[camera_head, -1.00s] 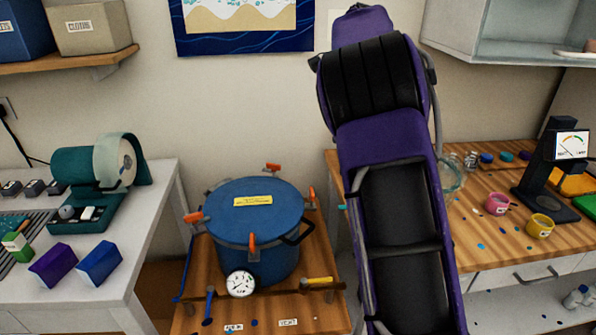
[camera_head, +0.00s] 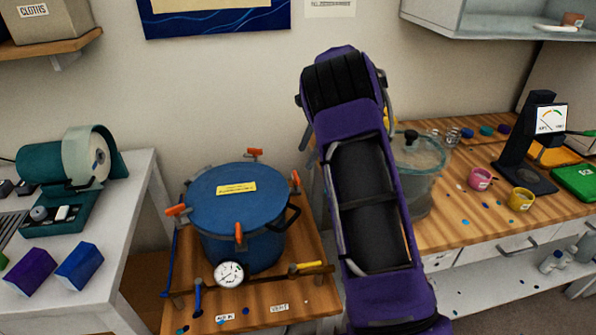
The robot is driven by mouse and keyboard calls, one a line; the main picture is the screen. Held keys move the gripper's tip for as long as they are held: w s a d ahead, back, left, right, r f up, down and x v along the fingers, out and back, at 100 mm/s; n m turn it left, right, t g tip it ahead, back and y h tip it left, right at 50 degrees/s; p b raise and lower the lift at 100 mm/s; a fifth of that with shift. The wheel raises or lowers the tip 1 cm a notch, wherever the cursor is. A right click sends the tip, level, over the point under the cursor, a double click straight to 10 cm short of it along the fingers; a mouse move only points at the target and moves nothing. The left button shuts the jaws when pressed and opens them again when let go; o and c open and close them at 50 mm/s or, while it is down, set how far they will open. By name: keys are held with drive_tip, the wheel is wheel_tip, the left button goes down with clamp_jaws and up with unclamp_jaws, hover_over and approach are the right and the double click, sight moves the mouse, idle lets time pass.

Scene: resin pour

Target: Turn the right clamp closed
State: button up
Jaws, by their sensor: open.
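The blue round pot (camera_head: 222,190) stands on a small wooden table with its lid on. Orange-handled clamps sit around its rim. The right clamp (camera_head: 296,181) is at the rim's right edge, with its handle looking upright; whether it is turned closed I cannot tell. The left clamp (camera_head: 177,210) sticks outward, the front clamp (camera_head: 239,233) stands upright, and the back clamp (camera_head: 255,153) shows behind the lid. My purple arm rises just right of the pot, apart from the right clamp. My gripper does not show; the arm's far end is turned away or hidden.
A black side handle (camera_head: 291,219) and a round gauge (camera_head: 229,274) are on the pot. Behind my arm, a glass vessel (camera_head: 418,165) stands on the right bench, near a pink cup (camera_head: 480,179) and a yellow cup (camera_head: 521,199).

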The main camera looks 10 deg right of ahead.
sight(296, 175)
drive_tip(key=x, duration=0.7)
drive_tip(key=c, duration=1.4)
